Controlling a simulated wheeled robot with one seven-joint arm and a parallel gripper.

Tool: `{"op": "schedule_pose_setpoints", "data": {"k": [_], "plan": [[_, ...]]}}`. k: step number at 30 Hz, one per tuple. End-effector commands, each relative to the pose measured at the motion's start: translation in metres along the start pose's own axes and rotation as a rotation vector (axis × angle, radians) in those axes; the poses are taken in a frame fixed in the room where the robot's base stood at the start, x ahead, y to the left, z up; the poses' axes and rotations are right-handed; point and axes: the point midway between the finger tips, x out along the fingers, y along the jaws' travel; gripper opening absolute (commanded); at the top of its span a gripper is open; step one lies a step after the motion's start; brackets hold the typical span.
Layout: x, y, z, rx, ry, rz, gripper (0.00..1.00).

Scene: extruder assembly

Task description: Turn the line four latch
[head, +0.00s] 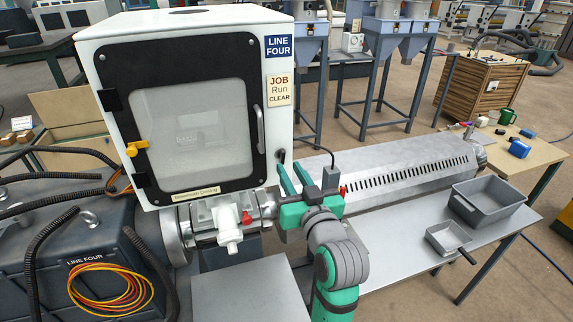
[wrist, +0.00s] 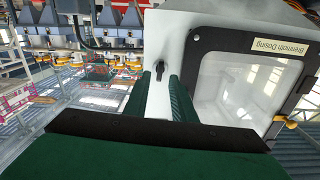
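The white line four cabinet (head: 187,30) has a black-framed window door, shut, with a grey handle (head: 259,130) and a yellow latch (head: 137,148). A small black turn lever (head: 282,156) sits low on the cabinet's right side; it also shows in the wrist view (wrist: 160,69). My gripper (head: 290,168) has its two green fingers apart and points up at this lever from below. In the wrist view my gripper (wrist: 158,80) has only white cabinet wall between its fingers, and the lever appears just beyond the tips. I cannot tell whether they touch it.
A metal barrel cover (head: 390,175) runs to the right behind my arm. A grey bin (head: 487,203) and a scoop pan (head: 447,238) sit on the right table. A white fitting with a red knob (head: 246,217) is left of my gripper. Coiled orange cable (head: 110,290) lies lower left.

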Motion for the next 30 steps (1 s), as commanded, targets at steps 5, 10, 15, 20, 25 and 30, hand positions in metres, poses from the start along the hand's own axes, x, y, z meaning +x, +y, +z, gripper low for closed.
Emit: {"op": "schedule_pose_setpoints", "data": {"k": [5,10,15,20,25,30], "plan": [[0.019,0.000,0.000,0.000,-0.001,-0.001,0.23],[0.036,-0.001,0.000,0.000,0.000,-0.001,0.23],[0.037,0.000,0.000,0.000,0.000,0.000,0.23],[0.038,0.000,0.000,0.000,0.000,0.000,0.23],[0.038,0.000,0.000,0.000,0.000,0.000,0.09],[0.038,0.000,0.000,0.000,0.000,0.000,0.00]]}}
